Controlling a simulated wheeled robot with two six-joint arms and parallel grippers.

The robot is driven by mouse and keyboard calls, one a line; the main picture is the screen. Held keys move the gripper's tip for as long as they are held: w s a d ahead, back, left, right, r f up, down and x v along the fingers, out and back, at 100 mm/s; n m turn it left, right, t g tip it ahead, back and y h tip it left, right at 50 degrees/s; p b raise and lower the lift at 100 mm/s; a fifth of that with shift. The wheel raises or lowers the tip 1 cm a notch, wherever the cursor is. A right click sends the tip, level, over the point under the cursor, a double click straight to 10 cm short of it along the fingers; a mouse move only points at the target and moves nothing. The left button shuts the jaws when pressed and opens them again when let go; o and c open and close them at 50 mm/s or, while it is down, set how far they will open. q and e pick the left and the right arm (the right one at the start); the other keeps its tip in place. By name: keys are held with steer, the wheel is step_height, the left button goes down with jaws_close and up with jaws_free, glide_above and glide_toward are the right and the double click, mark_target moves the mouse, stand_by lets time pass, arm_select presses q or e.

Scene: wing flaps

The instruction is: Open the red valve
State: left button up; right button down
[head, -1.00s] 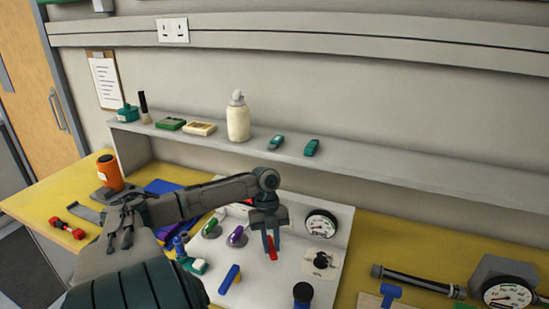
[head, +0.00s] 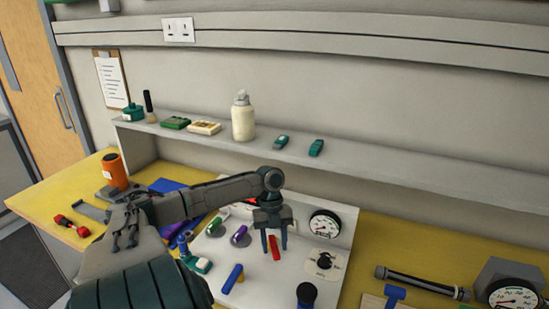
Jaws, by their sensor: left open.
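The red valve (head: 274,249) is a short red handle on the pale panel (head: 325,280), in the middle of the head view. It stands nearly upright in the picture, with a slight tilt. My left gripper (head: 274,243) points down over it. Its two blue-grey fingers are apart, one on each side of the red handle, with visible gaps. I cannot tell how deep the fingertips reach. My right gripper is not in view.
A gauge (head: 325,223) and a dial (head: 325,261) sit right of the valve. A shelf (head: 400,177) runs behind.

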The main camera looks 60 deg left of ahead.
mark_target(272, 237)
arm_select(q)
steer(key=b+v, duration=0.3)
steer(key=v, duration=0.7)
steer(key=shift+r, duration=0.35)
steer(key=shift+a, duration=0.1)
